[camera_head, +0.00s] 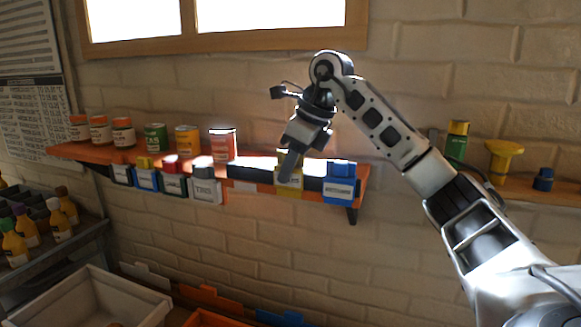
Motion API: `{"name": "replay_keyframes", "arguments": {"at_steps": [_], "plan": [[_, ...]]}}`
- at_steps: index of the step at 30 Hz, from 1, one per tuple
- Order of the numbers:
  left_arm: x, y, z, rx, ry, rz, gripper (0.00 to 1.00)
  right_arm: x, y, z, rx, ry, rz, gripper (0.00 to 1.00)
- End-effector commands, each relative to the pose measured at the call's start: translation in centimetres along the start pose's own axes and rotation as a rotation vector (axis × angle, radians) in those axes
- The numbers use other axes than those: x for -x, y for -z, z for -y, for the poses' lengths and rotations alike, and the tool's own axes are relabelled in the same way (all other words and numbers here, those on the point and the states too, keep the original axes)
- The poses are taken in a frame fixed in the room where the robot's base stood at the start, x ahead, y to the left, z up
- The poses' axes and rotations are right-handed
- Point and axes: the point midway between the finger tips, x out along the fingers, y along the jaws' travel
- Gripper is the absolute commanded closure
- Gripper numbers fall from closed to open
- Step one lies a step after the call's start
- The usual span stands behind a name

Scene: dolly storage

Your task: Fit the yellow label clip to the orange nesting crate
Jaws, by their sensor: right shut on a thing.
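The yellow label clip (289,190) is at the front edge of the orange wall shelf (75,151), towards its right end. My right gripper (289,167) reaches down from above and is shut on the yellow clip, with a finger covering part of it. I cannot tell whether the clip still touches the shelf edge. An orange crate (205,319) shows only in part at the bottom edge of the picture. My left gripper is not in view.
A blue clip (340,187) hangs just right of the yellow one; several other clips, including a grey-topped one (206,190), hang to the left. Cans, including an orange-red one (222,147), stand on the shelf. A pale bin (125,293) stands below left.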

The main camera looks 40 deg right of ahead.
Motion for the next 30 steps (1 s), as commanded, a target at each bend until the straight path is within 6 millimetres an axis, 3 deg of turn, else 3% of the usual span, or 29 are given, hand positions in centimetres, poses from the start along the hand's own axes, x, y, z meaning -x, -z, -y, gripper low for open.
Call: {"name": "replay_keyframes", "arguments": {"at_steps": [30], "plan": [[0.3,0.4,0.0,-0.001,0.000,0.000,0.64,2.0,-0.9,0.0,0.000,0.000,0.000,1.00]]}}
